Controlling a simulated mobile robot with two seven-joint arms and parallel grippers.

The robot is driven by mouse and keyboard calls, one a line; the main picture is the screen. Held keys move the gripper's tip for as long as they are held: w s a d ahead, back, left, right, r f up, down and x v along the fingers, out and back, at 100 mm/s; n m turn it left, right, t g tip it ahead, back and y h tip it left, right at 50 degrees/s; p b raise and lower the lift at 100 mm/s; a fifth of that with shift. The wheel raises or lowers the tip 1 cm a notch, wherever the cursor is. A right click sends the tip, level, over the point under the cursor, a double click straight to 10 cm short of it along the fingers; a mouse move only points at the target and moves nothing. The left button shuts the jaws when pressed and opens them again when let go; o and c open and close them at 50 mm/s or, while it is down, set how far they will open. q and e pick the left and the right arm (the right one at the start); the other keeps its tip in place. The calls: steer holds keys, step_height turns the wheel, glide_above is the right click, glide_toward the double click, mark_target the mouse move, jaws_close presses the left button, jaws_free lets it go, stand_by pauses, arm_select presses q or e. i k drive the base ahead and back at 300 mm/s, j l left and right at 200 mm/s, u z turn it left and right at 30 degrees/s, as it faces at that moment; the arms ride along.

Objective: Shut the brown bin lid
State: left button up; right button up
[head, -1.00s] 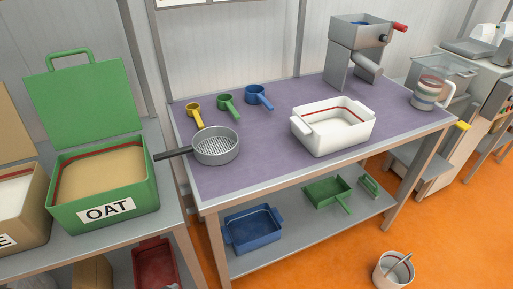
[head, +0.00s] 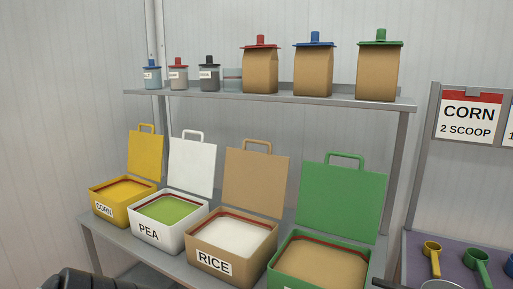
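The brown bin (head: 232,251) labelled RICE stands on the grey bench, with white contents inside. Its brown lid (head: 254,182) stands open and upright at the back of the bin, with a handle on its top edge. A dark, ribbed part at the bottom left edge may be mine.
The white PEA bin (head: 148,232) and yellow CORN bin (head: 110,208) stand to the left, the green bin (head: 285,268) to the right, all with lids up. A shelf (head: 290,99) with bags and jars runs above. A purple table (head: 425,249) with scoops is at the right.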

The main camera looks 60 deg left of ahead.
mark_target(256, 182)
steer(key=u, duration=2.65)
steer(key=k+l+u, duration=0.1)
steer(key=u, duration=0.3)
steer(key=k+l+u, duration=0.15)
steer(key=u, duration=0.3)
